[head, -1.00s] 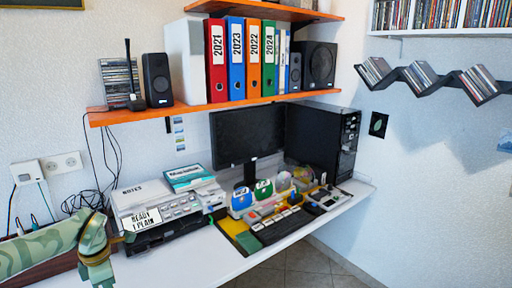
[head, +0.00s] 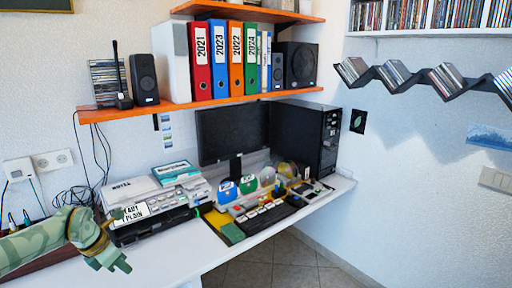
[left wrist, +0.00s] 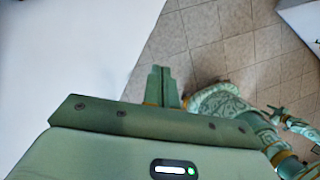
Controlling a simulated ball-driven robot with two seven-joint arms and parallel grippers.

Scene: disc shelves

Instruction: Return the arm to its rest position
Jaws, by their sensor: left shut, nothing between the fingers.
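My left arm, pale green with a leaf-like pattern, comes in from the left edge of the head view. My left gripper (head: 118,263) is over the front left part of the white desk (head: 190,256), apart from the objects on it. In the left wrist view the two fingers (left wrist: 163,84) are together with nothing between them. They show against the desk edge and the tiled floor. Other green parts of my own body show at the right of that view.
A printer (head: 158,215) stands just beyond my left gripper, with a READY I PLAIN sign (head: 133,214). A keyboard (head: 266,218), monitor (head: 228,135) and computer tower (head: 306,135) are farther right. An orange shelf (head: 200,104) hangs above. The desk's front strip is clear.

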